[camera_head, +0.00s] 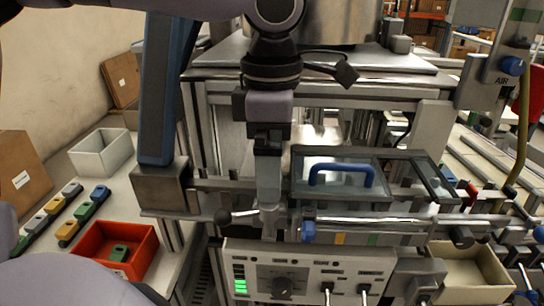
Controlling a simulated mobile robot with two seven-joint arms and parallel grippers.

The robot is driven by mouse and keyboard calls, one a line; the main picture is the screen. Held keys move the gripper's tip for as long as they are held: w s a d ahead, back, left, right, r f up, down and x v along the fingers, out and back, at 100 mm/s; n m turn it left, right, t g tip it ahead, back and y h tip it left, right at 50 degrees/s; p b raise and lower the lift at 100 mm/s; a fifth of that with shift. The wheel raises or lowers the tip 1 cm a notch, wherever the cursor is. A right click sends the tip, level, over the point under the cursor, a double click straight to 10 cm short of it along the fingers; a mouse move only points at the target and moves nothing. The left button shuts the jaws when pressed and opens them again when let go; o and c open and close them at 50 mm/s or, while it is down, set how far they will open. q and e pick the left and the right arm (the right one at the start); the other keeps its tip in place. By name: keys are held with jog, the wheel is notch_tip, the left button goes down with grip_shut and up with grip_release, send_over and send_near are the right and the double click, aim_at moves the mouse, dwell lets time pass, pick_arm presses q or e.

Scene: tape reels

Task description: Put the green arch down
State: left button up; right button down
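A small green piece (119,252) lies inside the red bin (150,244) at the lower left. My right gripper is not in view.
Two racks of coloured blocks (84,216) lie on the left table, near an open grey bin (101,151). A blue-grey post (168,90) stands between that table and my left gripper. A control panel (300,272) is below the gripper. A beige bin (470,268) is at the lower right.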

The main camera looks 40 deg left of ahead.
pick_arm(q)
notch_tip(320, 180, up, 13)
dwell(0.3)
jog(key=shift+s+f, duration=0.1)
jog(key=shift+f, duration=0.1)
dwell(0.7)
